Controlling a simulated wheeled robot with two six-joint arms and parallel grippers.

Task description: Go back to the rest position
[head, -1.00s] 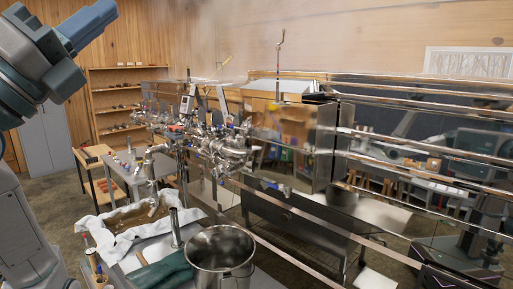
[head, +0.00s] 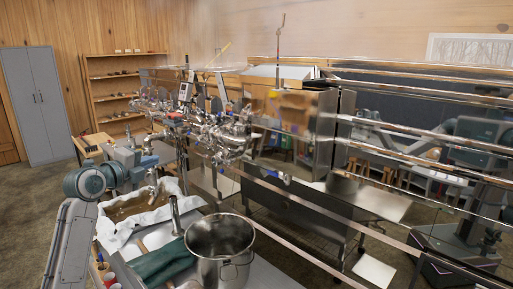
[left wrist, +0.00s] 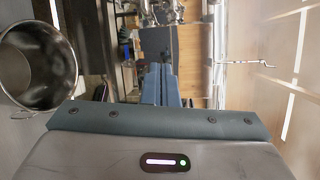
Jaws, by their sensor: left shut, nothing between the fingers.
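My right gripper is not in view, apart from dim robot shapes mirrored in the steel panels.
A steel pot (head: 220,245) stands at the front, beside green gloves (head: 160,263). A cloth-lined tray (head: 118,232) lies under my arm. The steel evaporator (head: 330,150) with its rails fills the right. A grey cabinet (head: 38,105) stands at the back left, with open floor before it.

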